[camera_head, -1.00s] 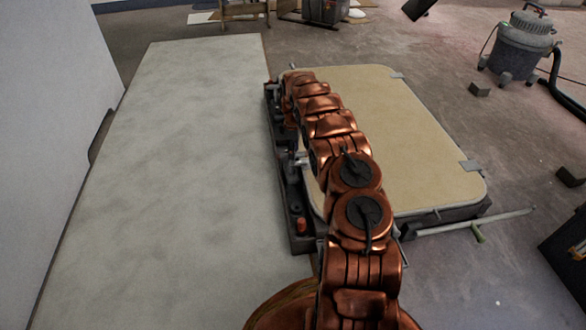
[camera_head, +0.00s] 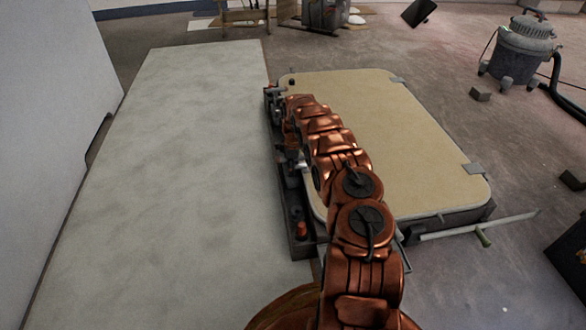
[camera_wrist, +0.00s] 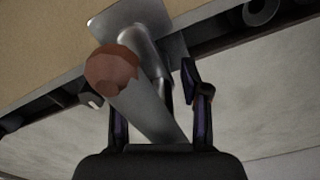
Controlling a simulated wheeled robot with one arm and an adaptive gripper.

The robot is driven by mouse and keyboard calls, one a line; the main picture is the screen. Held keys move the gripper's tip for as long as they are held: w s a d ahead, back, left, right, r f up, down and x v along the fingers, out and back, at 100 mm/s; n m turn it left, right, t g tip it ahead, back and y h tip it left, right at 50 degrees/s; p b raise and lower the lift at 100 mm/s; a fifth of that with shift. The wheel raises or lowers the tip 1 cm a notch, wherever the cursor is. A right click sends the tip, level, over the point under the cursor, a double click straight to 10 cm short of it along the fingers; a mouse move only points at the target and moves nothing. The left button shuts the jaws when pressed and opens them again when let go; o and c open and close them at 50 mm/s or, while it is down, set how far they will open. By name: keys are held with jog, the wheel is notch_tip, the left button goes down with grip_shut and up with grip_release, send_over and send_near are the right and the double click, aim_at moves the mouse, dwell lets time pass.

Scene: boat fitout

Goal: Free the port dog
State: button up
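The hatch is a beige panel (camera_head: 400,150) in a dark frame, with metal fittings along its left edge. In the wrist view a grey metal lever with a worn reddish-brown tip (camera_wrist: 112,68) rises from a metal plate (camera_wrist: 165,20) at the panel's edge. I take it for a dog; which one is unclear. My gripper (camera_wrist: 160,100) has its fingers apart, with the lever between them. A gap shows between lever and right finger; contact on the left is hidden. In the head view my arm covers the gripper.
A long pale flat surface (camera_head: 170,150) lies left of the hatch. A red-tipped fitting (camera_head: 301,229) stands at the frame's near left corner. A grey bar (camera_head: 475,226) sticks out to the right. A vacuum (camera_head: 520,50) stands at the back right on open floor.

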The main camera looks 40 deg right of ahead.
grip_shut()
jog(key=shift+a+r+p, duration=0.1)
jog(key=shift+p, duration=0.35)
jog(key=m+p, duration=0.2)
jog(key=shift+r+p, duration=0.1)
jog(key=shift+p, duration=0.2)
jog(key=m+p, duration=0.3)
jog(key=p, duration=0.1)
jog(key=shift+s+a+m, duration=0.1)
jog(key=shift+m, duration=0.2)
jog(key=m+p, duration=0.4)
jog(key=m, duration=0.2)
jog(key=shift+f, duration=0.2)
jog(key=m+p, duration=0.1)
jog(key=m, duration=0.5)
jog(key=shift+f+m, duration=0.1)
jog(key=shift+m, duration=0.2)
